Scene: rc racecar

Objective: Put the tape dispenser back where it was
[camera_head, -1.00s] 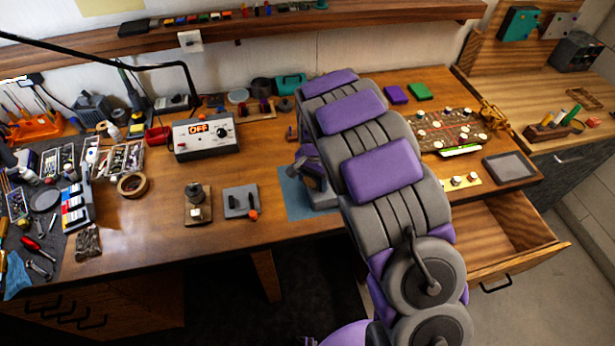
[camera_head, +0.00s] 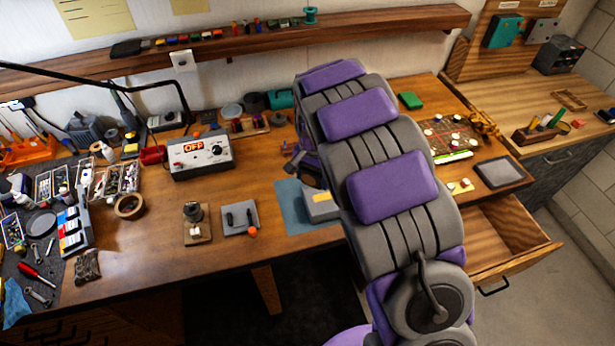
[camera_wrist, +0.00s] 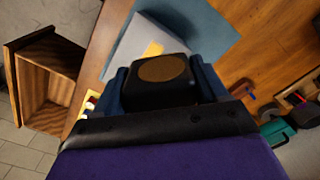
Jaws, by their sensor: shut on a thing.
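My gripper (camera_wrist: 162,88) is shut on a dark, rounded block with a tan disc on its face (camera_wrist: 163,70), between its two blue-grey fingers in the wrist view. I cannot tell from this side whether this block is the tape dispenser. In the head view my arm hides most of the gripper and the block. The gripper is above the back part of the blue mat (camera_head: 291,215). A grey box with a yellow label (camera_head: 320,203) lies on that mat and shows beyond the block in the wrist view (camera_wrist: 140,38).
A teal item (camera_head: 280,98) stands at the back of the bench. A grey control box reading OFF (camera_head: 201,155) and two small fixtures (camera_head: 197,222) (camera_head: 240,218) are left of the mat. An open drawer (camera_head: 510,240) juts out at right.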

